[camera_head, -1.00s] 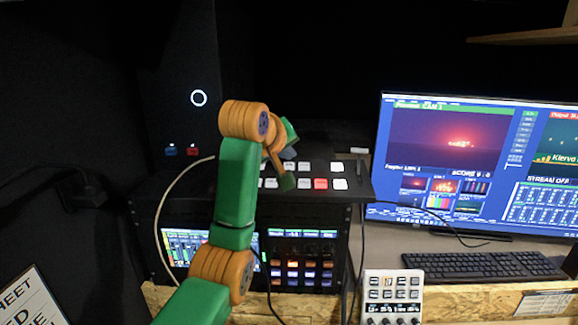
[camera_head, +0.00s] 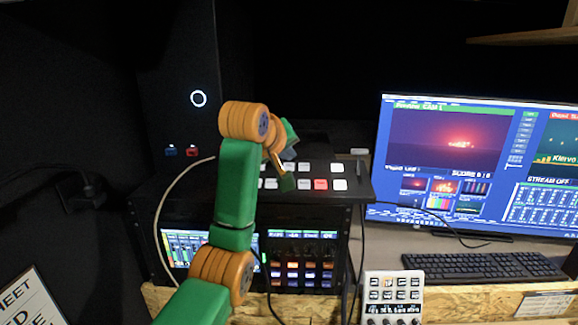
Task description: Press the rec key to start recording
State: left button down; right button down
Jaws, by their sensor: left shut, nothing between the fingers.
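A black switcher panel (camera_head: 358,186) with two rows of small keys lies on top of the equipment rack. Most of its keys are white. One red key (camera_head: 320,185) sits in the front row, left of a white key (camera_head: 340,185). Key labels are too small to read, so I cannot tell which is the rec key. My left gripper (camera_head: 287,184) is shut and empty, pointing down at the front row, left of the red key. Whether its tip touches a key cannot be told. My arm hides the panel's left part. My right gripper is not in view.
A monitor (camera_head: 450,150) showing "STREAM OFF" stands at right, with a black keyboard (camera_head: 480,266) before it. A small white key pad (camera_head: 394,290) stands at the front. A cable (camera_head: 168,195) loops left of my arm. Rack screens (camera_head: 302,262) glow below the panel.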

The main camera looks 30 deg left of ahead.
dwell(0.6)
pick_arm(q)
jog(key=shift+w+f, duration=0.1)
jog(key=shift+f, duration=0.3)
jog(key=shift+a+f+b, duration=0.1)
jog(key=shift+f+b, duration=0.35)
dwell(0.5)
jog(key=shift+r+p, duration=0.7)
jog(key=shift+r, duration=0.15)
jog(key=r+p, duration=0.1)
jog(key=s+r+p, duration=0.1)
jog(key=r, duration=0.1)
jog(key=r+p, duration=0.1)
jog(key=r, duration=0.1)
jog(key=shift+s+d+p, duration=0.15)
jog(key=shift+d+p, duration=0.25)
jog(key=shift+f, duration=0.1)
